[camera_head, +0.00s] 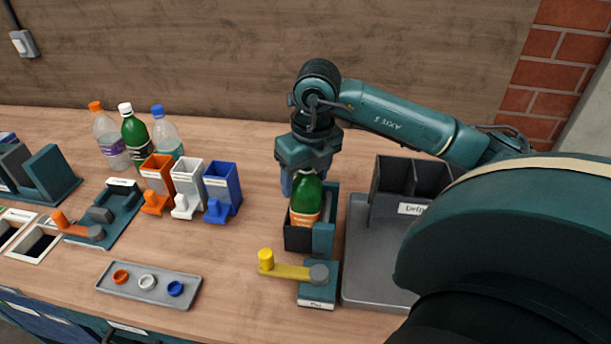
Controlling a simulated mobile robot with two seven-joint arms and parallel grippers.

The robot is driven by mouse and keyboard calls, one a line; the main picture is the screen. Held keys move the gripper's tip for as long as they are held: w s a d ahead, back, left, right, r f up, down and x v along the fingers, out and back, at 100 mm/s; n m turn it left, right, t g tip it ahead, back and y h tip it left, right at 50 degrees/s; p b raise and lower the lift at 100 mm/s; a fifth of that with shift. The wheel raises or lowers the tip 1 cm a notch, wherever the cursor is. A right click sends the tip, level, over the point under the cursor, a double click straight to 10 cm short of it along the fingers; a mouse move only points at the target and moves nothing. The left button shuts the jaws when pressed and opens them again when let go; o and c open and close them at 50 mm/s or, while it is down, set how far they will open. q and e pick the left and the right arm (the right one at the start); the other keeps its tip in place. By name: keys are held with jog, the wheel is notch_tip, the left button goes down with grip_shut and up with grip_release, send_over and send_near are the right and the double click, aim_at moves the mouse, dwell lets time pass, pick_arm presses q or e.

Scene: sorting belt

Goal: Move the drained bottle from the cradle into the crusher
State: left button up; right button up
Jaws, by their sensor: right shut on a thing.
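The bottle (305,205) is green with an orange label. It stands roughly upright, with its lower end inside a black open-topped box with a teal side (324,236). This box has a yellow-handled lever in front and looks like the crusher. My right gripper (304,181) comes down from above and behind and is shut on the bottle near its top. The gripper hides the bottle's neck, and the box wall hides its base. I cannot tell if the bottle rests on the box floor. I cannot pick out the cradle for certain. My left gripper is out of view.
The yellow lever (290,270) sticks out left. Orange, white and blue bins (188,182) and three capped bottles (136,140) stand left. A grey tray (150,291) holds three rings. A dark divided bin (395,180) stands right on a grey tray. My right arm covers the right side.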

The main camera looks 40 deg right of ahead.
jog(key=shift+r+p, duration=2.25)
jog(key=shift+r, duration=1.15)
jog(key=shift+r+p, duration=0.35)
jog(key=shift+r, duration=0.45)
jog(key=shift+r, duration=3)
jog(key=shift+f, duration=0.1)
jog(key=shift+c, duration=0.3)
